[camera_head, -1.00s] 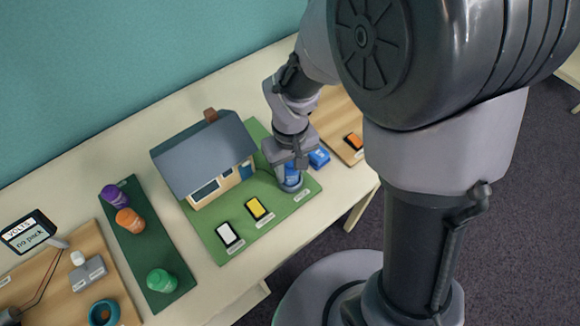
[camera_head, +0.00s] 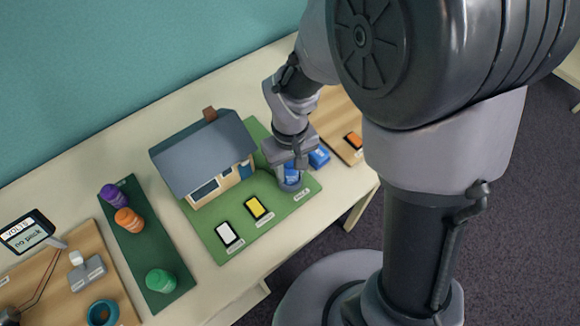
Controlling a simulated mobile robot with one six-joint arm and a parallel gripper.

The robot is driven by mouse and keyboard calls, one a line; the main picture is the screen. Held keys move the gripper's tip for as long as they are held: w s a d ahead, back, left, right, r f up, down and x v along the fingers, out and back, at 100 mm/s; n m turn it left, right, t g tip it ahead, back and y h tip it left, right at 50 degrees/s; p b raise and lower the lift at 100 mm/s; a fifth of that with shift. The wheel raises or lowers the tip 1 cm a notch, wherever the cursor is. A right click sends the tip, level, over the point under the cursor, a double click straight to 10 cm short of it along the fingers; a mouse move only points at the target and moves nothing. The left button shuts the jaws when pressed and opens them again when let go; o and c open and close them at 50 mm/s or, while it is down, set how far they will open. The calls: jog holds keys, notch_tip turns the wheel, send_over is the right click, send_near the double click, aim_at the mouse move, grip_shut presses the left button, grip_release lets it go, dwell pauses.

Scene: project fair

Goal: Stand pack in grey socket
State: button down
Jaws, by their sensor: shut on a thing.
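My gripper (camera_head: 290,182) is low over the right front corner of the green board, fingers pointing down. It is shut on a blue thing (camera_head: 291,173), of which only a part shows between the fingers. I cannot tell whether this thing touches the board. A blue block (camera_head: 319,157) with a white mark lies just right of my gripper. A small grey block (camera_head: 88,272) with a white top piece stands on the wooden board at the left; I cannot tell if it is the grey socket. The display (camera_head: 28,232) beside it reads "no pack".
A model house (camera_head: 205,158) stands close left of my gripper on the green board (camera_head: 235,250), with white (camera_head: 228,233) and yellow (camera_head: 258,207) tiles in front. Purple, orange and green pieces stand on a dark green strip (camera_head: 140,240). An orange block (camera_head: 353,140) lies at the right.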

aim_at(290, 164)
jog(key=shift+f+b, duration=0.3)
jog(key=shift+f, duration=0.1)
jog(key=c, duration=1.2)
grip_release()
notch_tip(290, 164, up, 11)
jog(key=p, duration=0.9)
jog(key=shift+r, duration=0.15)
